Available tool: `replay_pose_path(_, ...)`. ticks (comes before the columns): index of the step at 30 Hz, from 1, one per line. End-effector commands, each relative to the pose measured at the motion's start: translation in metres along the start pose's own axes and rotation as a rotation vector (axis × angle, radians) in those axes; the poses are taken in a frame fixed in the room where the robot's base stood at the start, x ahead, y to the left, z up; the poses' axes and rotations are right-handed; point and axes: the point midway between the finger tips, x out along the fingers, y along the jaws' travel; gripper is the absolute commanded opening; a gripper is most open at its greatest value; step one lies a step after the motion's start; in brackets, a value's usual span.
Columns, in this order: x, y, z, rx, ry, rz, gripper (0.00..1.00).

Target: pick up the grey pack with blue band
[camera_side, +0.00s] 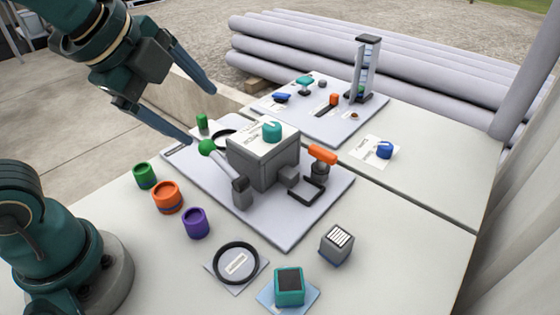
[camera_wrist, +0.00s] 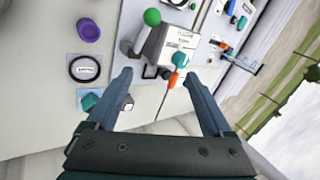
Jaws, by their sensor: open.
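The grey pack (camera_side: 337,243) with a blue band around its lower part stands upright on the pale table at the front right in the side view. A striped label is on its top. In the wrist view the pack (camera_wrist: 128,103) shows only partly, beside the left finger, which hides some of it. My gripper (camera_side: 202,115) is open and empty, high above the far left of the table in the side view. It is well apart from the pack. In the wrist view both fingers of my gripper (camera_wrist: 158,75) are spread wide.
A teal block (camera_side: 289,287) on a blue mat and a black ring (camera_side: 236,263) lie near the pack. A grey manifold box (camera_side: 262,160) with a green-knobbed lever (camera_side: 206,147) stands behind. Purple (camera_side: 195,223), orange (camera_side: 167,197) and green (camera_side: 145,175) cups line the left. Table right of the pack is clear.

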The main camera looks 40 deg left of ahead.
Motion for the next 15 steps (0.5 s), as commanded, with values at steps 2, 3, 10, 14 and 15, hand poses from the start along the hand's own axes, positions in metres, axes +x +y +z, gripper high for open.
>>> replay_pose_path(2, 0.009, -0.013, -0.018, 0.273, 0.012, 0.011, 0.85)
replay_pose_path(3, 0.015, -0.019, -0.028, 0.416, 0.018, 0.012, 0.85)
replay_pose_path(10, 0.054, -0.029, -0.097, 1.152, 0.069, 0.025, 0.85)
replay_pose_path(14, 0.081, -0.013, -0.139, 1.49, 0.107, 0.036, 0.85)
replay_pose_path(15, 0.089, -0.005, -0.152, 1.574, 0.12, 0.041, 0.85)
